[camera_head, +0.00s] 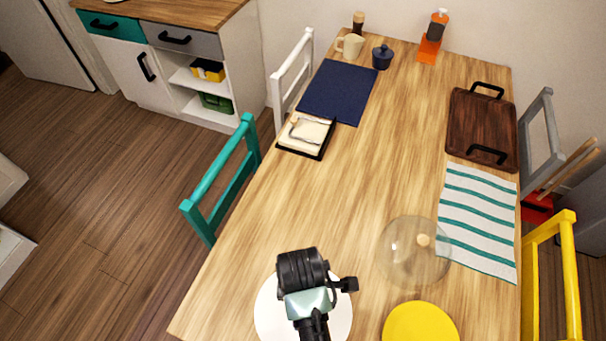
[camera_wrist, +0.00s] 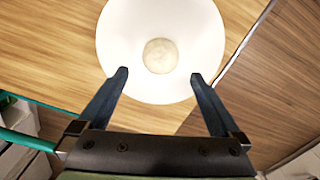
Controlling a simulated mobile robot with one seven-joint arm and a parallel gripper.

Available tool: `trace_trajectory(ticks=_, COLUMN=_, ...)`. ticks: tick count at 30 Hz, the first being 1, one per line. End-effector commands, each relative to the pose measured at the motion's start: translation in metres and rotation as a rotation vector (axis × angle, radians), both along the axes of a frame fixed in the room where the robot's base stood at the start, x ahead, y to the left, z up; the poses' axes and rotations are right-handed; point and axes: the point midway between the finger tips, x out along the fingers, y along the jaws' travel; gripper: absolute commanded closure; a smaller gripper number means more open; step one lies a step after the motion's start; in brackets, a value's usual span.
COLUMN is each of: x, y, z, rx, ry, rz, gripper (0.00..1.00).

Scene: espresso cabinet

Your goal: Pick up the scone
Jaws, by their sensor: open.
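The scone (camera_wrist: 160,56) is a round, pale beige lump on a white plate (camera_wrist: 118,40) in the wrist view. In the head view the plate (camera_head: 268,312) lies at the near end of the wooden table, and my arm hides the scone there. My gripper (camera_wrist: 158,76) is open and empty, with its two dark fingers spread apart. In the wrist view the scone shows between and just beyond the fingertips. I cannot tell how far the fingertips are above the plate.
A clear glass dome (camera_head: 412,252) and a yellow plate (camera_head: 420,322) are right of the white plate. A striped cloth (camera_head: 478,220), a dark wooden tray (camera_head: 482,128) and a napkin holder (camera_head: 307,137) lie farther off. Chairs line the table. The table's middle is clear.

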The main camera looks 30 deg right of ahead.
Motion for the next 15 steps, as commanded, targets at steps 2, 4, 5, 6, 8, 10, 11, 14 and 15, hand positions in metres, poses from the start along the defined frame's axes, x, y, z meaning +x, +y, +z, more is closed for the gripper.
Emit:
trace_trajectory(ticks=2, x=0.000, y=0.000, z=-0.009, rx=0.000, ry=0.001, rz=-0.001, gripper=0.00)
trace_trajectory(ticks=4, x=0.000, y=0.000, z=-0.013, rx=0.000, ry=0.000, rz=-0.001, gripper=0.00)
trace_trajectory(ticks=5, x=0.000, y=0.000, z=-0.014, rx=0.000, ry=0.000, rz=-0.001, gripper=0.00)
trace_trajectory(ticks=6, x=0.000, y=0.000, z=-0.016, rx=0.000, ry=0.000, rz=-0.001, gripper=0.00)
trace_trajectory(ticks=8, x=-0.001, y=0.000, z=-0.021, rx=0.000, ry=0.001, rz=-0.001, gripper=0.00)
trace_trajectory(ticks=10, x=-0.002, y=0.001, z=-0.029, rx=0.001, ry=0.003, rz=-0.001, gripper=0.00)
trace_trajectory(ticks=11, x=-0.001, y=0.001, z=-0.034, rx=0.000, ry=0.002, rz=-0.001, gripper=0.00)
trace_trajectory(ticks=14, x=-0.002, y=0.001, z=-0.048, rx=0.000, ry=0.002, rz=0.000, gripper=0.00)
trace_trajectory(ticks=15, x=-0.001, y=0.001, z=-0.053, rx=0.000, ry=0.001, rz=0.000, gripper=0.00)
